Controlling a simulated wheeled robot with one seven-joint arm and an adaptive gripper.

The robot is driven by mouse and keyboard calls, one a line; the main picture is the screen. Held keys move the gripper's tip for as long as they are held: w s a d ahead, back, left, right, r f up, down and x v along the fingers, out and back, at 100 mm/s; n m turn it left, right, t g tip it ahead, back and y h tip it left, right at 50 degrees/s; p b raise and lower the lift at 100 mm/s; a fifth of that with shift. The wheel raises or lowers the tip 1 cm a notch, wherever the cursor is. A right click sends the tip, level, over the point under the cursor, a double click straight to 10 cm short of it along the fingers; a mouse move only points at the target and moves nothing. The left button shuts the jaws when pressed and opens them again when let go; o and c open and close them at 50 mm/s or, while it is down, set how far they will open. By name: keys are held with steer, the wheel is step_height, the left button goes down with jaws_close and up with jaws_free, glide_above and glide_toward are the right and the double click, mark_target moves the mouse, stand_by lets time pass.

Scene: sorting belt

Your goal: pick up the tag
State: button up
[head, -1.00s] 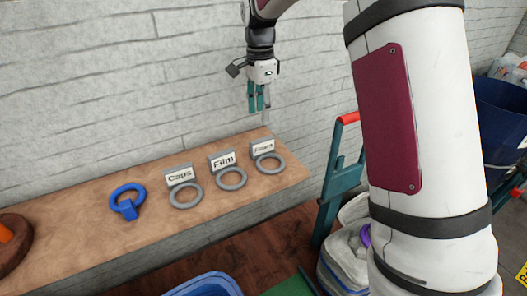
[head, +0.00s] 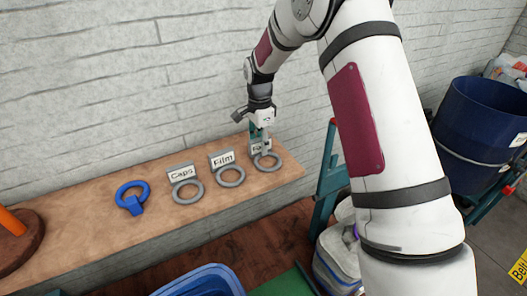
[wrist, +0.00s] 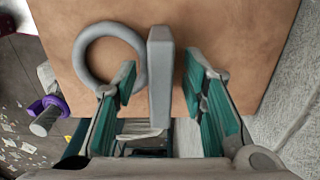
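Three grey tags, each a lettered plate with a ring, stand in a row on the brown tabletop: the Caps tag (head: 187,192), the Film tag (head: 232,178) and a right-hand tag (head: 268,164) whose lettering is partly covered. My gripper (head: 258,136) is down at the right-hand tag. In the wrist view my gripper (wrist: 163,78) is open, with one green finger on each side of that tag's upright plate (wrist: 160,55). A gap shows between the plate and the right finger. The left finger overlaps the ring in the picture; I cannot tell whether they touch.
A blue ring with a block (head: 132,198) lies left of the Caps tag. A round brown base with an orange peg (head: 12,222) is at the far left. A grey brick wall (head: 120,80) rises behind the table. A blue bin (head: 480,125) stands at the right.

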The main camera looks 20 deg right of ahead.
jaws_close()
steer(key=shift+r, duration=0.15)
